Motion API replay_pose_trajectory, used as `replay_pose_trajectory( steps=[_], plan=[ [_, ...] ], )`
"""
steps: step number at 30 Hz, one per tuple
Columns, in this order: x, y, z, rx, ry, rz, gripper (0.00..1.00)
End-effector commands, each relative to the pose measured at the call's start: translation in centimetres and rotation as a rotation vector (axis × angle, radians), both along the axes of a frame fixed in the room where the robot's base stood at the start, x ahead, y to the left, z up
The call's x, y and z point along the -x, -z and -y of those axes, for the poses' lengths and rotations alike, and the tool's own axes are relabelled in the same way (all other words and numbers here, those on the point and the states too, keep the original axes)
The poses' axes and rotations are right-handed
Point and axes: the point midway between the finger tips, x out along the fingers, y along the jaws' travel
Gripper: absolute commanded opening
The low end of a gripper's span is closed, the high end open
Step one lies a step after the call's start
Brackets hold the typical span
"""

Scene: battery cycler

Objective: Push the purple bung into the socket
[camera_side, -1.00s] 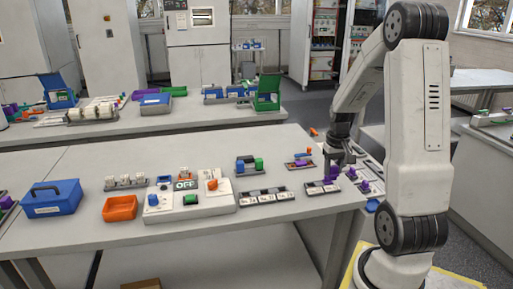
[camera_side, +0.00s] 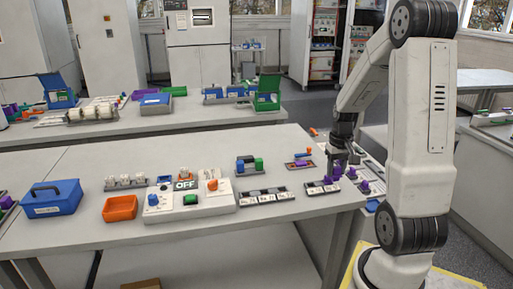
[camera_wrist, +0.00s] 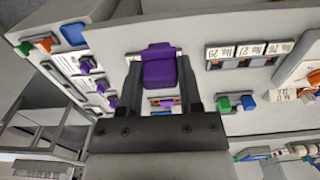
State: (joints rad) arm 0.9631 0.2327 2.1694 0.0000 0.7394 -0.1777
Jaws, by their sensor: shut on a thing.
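A purple bung (camera_wrist: 158,70) is between the two fingers of my gripper (camera_wrist: 158,82), which is shut on it. In the side view my gripper (camera_side: 339,162) points down at the right end of the bench. The purple bung (camera_side: 337,170) shows at its fingertips, just behind a small grey labelled rack (camera_side: 322,187). The socket's opening is hidden, and I cannot tell how the bung sits relative to it.
Purple knobs (camera_side: 364,187) on white panels stand close right of my gripper. A small orange-handled fixture (camera_side: 300,163) is to the left.

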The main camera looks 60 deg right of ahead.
Motion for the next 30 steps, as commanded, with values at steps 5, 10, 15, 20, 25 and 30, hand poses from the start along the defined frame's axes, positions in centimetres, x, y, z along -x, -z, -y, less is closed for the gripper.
replay_pose_trajectory(
  steps=[5,10,15,20,25,30],
  plan=[
    [-0.9,0.2,0.3,-0.001,-0.002,-0.001,0.0],
    [-3.1,0.6,1.0,-0.001,-0.004,-0.001,0.0],
    [-6.5,1.5,1.8,-0.001,-0.005,-0.001,0.0],
    [-10.4,2.7,2.2,-0.001,-0.005,0.001,0.0],
    [-14.1,4.0,2.2,-0.001,-0.004,0.001,0.0],
    [-16.7,5.0,1.9,0.001,-0.003,0.002,0.0]
  ],
)
